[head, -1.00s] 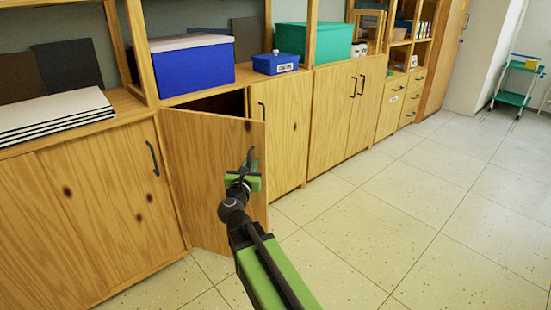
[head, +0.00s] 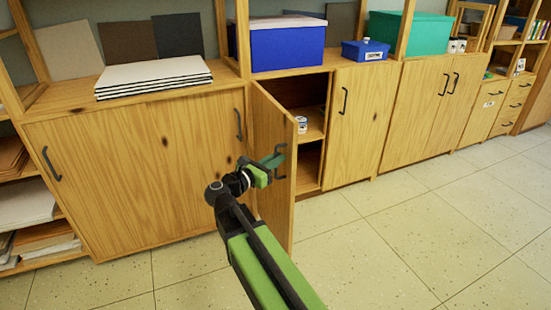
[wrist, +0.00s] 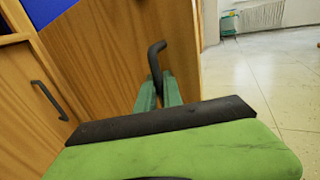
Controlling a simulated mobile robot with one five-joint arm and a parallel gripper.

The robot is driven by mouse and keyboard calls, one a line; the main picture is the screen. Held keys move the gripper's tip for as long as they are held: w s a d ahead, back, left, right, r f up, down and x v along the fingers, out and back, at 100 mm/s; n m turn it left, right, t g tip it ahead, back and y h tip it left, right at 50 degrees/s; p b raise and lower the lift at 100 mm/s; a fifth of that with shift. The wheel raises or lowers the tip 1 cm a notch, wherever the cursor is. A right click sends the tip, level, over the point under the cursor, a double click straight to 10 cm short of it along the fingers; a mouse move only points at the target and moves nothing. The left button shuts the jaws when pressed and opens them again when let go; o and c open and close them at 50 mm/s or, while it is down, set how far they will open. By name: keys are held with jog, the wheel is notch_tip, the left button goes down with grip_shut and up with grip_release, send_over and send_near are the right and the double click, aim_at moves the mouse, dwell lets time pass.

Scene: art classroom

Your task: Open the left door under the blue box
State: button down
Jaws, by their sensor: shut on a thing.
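The left wooden door (head: 268,125) under the large blue box (head: 287,47) stands swung wide out from its cabinet. My gripper (head: 275,161) is shut on the dark door handle (head: 282,174). In the wrist view, the green fingers (wrist: 160,92) close around the lower part of the handle (wrist: 156,58). The cabinet opening shows shelves (head: 313,130) inside, with a small white item (head: 301,124) on one. The door edge hides part of the interior.
The right door (head: 357,115) of this cabinet is closed. A small blue box (head: 366,49) and a teal box (head: 410,33) sit on top. Another closed wooden cabinet (head: 130,165) stands left of the open door. The tiled floor (head: 420,240) is clear at the right.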

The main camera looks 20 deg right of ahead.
jog(key=shift+w+a+r, duration=0.1)
jog(key=shift+w+a, duration=0.05)
jog(key=shift+w, duration=0.05)
jog(key=c, duration=1.8)
grip_release()
jog(key=shift+o, duration=0.2)
jog(key=shift+s, duration=0.1)
jog(key=v, duration=1.7)
jog(key=shift+s+a, duration=0.1)
